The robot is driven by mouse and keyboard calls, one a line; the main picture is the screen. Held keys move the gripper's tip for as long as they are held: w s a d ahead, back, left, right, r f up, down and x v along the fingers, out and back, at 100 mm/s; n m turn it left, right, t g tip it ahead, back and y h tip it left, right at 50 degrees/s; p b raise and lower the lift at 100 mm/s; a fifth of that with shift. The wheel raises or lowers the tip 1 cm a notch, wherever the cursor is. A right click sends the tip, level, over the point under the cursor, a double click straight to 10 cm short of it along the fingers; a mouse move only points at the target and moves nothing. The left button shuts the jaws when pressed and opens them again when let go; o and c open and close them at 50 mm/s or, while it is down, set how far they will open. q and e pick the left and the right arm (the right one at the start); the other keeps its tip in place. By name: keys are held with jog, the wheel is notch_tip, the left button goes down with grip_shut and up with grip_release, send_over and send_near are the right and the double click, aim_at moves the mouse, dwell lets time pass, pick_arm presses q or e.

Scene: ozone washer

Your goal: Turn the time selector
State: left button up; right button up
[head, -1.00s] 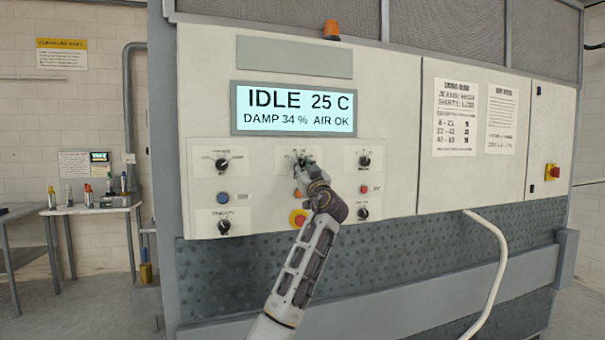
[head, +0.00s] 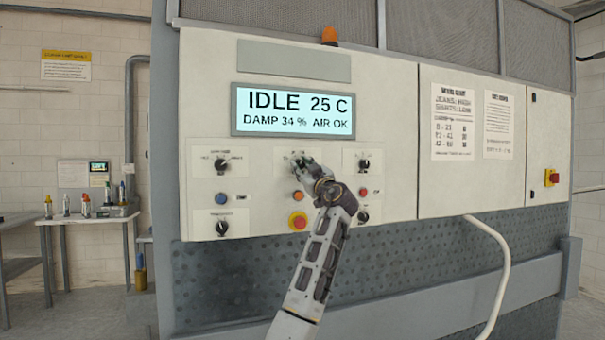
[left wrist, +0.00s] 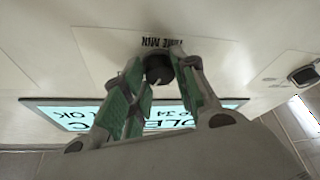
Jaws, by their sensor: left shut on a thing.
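The time selector is a small black knob (left wrist: 158,69) under a label reading TIME MIN in the left wrist view. In the head view it sits at the top middle of the control panel, mostly hidden by my gripper. My left gripper (head: 301,163) is at this knob, with its green-padded fingers (left wrist: 157,80) on either side of it, shut on it. The knob's pointer and scale cannot be read. My right gripper is not in view.
Other black knobs stand left (head: 222,165) and right (head: 364,165) on the panel. A red emergency button (head: 297,221) lies below, close to my forearm. The display (head: 293,110) above reads IDLE 25 C. A white hose (head: 503,265) hangs at right.

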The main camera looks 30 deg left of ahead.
pick_arm(q)
jog(key=shift+n+g, duration=0.4)
jog(key=shift+n, duration=0.3)
jog(key=shift+w+d+r+n+g+b, duration=0.1)
jog(key=shift+n+g+b, duration=0.3)
jog(key=shift+n, duration=0.5)
jog(key=shift+n+g, duration=0.4)
jog(key=shift+n, duration=0.6)
jog(key=shift+r+n+g+p, duration=0.1)
jog(key=shift+n+g+p, duration=0.3)
jog(key=shift+n, duration=0.4)
jog(key=shift+n+p, duration=0.3)
jog(key=shift+n, duration=0.5)
jog(key=shift+w+n+g+p, duration=0.1)
jog(key=shift+n+g+p, duration=0.25)
jog(key=shift+n+g, duration=0.3)
jog(key=shift+n, duration=0.35)
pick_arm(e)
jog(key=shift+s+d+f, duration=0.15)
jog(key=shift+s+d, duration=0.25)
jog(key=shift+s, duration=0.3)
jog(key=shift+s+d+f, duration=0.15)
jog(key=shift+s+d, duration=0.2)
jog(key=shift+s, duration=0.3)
